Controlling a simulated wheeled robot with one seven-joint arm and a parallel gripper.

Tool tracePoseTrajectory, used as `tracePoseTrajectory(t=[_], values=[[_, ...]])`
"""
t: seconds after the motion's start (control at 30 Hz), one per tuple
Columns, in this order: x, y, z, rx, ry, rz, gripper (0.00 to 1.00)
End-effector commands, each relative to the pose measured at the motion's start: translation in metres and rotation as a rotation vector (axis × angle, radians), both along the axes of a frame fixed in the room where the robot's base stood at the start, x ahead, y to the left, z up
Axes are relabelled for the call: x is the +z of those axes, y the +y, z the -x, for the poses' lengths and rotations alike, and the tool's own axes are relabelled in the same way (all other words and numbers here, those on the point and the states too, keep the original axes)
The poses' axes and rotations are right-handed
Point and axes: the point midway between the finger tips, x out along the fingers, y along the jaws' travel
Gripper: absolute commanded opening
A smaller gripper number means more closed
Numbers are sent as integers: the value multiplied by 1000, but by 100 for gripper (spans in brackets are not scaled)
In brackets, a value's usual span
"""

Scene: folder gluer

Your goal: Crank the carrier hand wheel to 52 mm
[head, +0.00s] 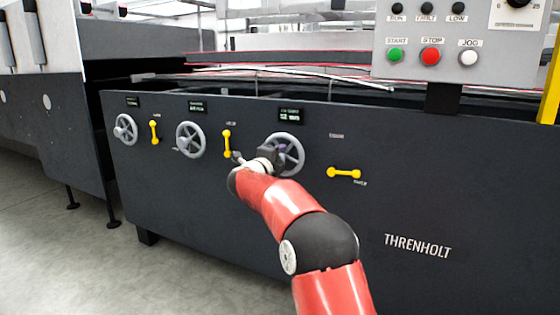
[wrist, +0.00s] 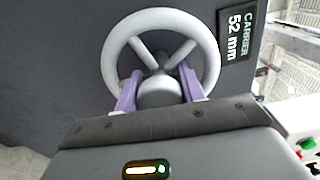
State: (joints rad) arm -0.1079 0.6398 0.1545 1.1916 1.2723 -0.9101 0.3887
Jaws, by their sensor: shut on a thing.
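The carrier hand wheel (head: 297,148) is a grey spoked wheel on the dark machine front, third from the left in the head view. In the wrist view the wheel (wrist: 112,45) fills the upper middle, and the display (wrist: 236,32) beside it reads "CARRIER 52 mm". My gripper (wrist: 160,88) has its two purple fingers on either side of a round grey knob (wrist: 158,94) at the near side of the wheel, shut on it. In the head view my gripper (head: 275,153) covers the wheel's left part.
Two similar wheels, one far left (head: 125,129) and one in the middle (head: 190,139), sit on the same panel. Yellow levers stand between them (head: 154,132), left of the carrier wheel (head: 227,143) and right of it (head: 344,173). A button box (head: 462,75) overhangs at upper right.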

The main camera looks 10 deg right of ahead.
Motion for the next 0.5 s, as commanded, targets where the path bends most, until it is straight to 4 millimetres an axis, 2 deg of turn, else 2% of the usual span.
tracePoseTrajectory(t=[0.5], values=[[-1, -1, -2, -1, -23, -34, 0]])
